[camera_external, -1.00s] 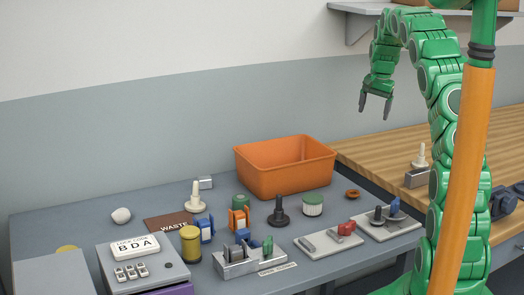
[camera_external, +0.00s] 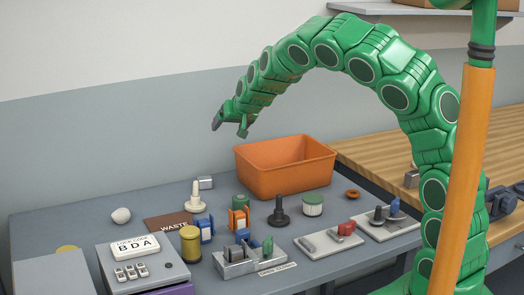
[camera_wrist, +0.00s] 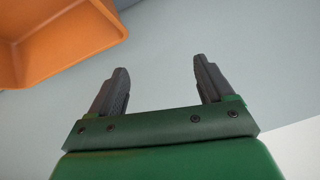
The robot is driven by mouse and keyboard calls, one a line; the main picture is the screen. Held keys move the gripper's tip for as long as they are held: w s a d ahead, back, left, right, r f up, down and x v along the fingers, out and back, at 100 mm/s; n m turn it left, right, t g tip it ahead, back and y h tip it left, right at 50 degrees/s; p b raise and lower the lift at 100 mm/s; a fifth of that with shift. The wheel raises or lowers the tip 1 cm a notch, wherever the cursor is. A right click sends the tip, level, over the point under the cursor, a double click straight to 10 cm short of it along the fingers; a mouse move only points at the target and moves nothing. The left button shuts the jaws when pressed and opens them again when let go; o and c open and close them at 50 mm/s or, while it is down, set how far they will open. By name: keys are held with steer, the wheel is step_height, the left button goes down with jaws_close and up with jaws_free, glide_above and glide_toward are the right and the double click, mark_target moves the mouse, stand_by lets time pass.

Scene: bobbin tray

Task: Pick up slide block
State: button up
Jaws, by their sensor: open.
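My gripper (camera_external: 230,125) is open and empty, high above the grey table, up and left of the orange bin. Its two dark fingers stand apart in the wrist view (camera_wrist: 160,68), with nothing between them. I cannot tell for sure which piece is the slide block. One candidate is a red piece (camera_external: 346,228) on a light plate (camera_external: 322,247) at the table's front right. My gripper is well clear of both.
The orange bin (camera_external: 271,185) stands at the back right; its corner shows in the wrist view (camera_wrist: 60,45). A white peg (camera_external: 195,198), a black peg (camera_external: 279,213), a yellow cylinder (camera_external: 190,244) and a grey holder (camera_external: 237,265) crowd the table (camera_external: 70,218). A keypad box (camera_external: 150,272) is at front left.

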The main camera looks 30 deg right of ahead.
steer(key=shift+s+a+r+n+t, duration=1.25)
steer(key=shift+s+a, duration=0.6)
steer(key=shift+a, duration=1.7)
glide_toward(205, 177)
steer(key=shift+a+f+m+h, duration=0.25)
steer(key=shift+a+f+h, duration=0.15)
steer(key=shift+f, duration=0.1)
steer(key=shift+x, duration=3.9)
steer(key=shift+w+r, duration=0.1)
steer(key=shift+r, duration=0.15)
steer(key=c, duration=1.3)
steer(key=shift+o, duration=0.2)
steer(key=shift+r, duration=0.1)
